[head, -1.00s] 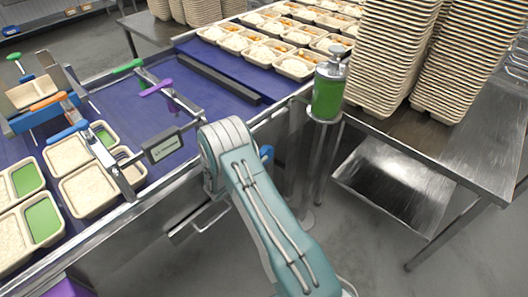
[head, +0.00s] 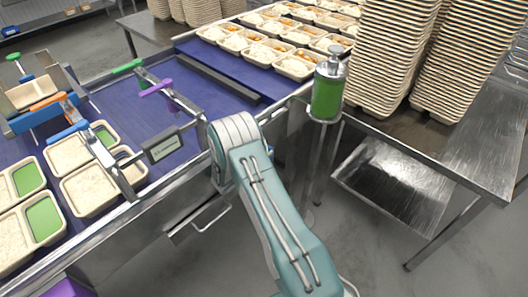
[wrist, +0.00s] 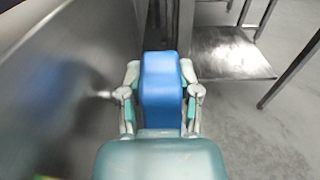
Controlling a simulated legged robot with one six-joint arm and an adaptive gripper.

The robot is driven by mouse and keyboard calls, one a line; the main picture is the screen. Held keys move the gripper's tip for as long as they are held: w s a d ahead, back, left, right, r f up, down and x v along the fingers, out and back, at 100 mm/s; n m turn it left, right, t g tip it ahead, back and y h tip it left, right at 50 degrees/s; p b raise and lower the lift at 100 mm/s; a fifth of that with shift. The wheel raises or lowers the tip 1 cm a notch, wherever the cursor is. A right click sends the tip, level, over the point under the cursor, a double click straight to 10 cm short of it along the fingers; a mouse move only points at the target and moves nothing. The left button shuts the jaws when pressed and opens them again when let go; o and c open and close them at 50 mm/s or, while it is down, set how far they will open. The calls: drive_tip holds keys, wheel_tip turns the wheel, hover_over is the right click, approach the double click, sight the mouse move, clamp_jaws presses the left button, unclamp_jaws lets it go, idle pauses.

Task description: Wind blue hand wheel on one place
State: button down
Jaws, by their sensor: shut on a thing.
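The blue hand wheel (wrist: 162,105) shows in the wrist view as a rounded blue block between the two fingers. My gripper (wrist: 161,73) is shut on it, with one grey and teal finger against each side. The wheel's full outline and its shaft cannot be made out in this view. In the head view my arm reaches down at the side of the conveyor (head: 160,105). My gripper and the blue wheel are hidden behind the arm there.
Filled trays (head: 90,190) stand on the belt at left. A green dispenser (head: 328,88) on a post stands right of my arm. A steel table (head: 475,130) with tall tray stacks (head: 390,50) is at right. Floor is clear between.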

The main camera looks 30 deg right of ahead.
drive_tip(key=y, duration=0.2)
drive_tip(key=g+y, duration=0.1)
drive_tip(key=shift+w+d+y, duration=0.2)
drive_tip(key=shift+d+y, duration=0.1)
drive_tip(key=shift+y, duration=0.1)
drive_tip(key=c, duration=0.6)
unclamp_jaws()
drive_tip(key=shift+f, duration=0.1)
drive_tip(key=shift+a, duration=0.3)
drive_tip(key=s+a+r, duration=0.1)
drive_tip(key=s+a, duration=0.4)
drive_tip(key=a, duration=0.8)
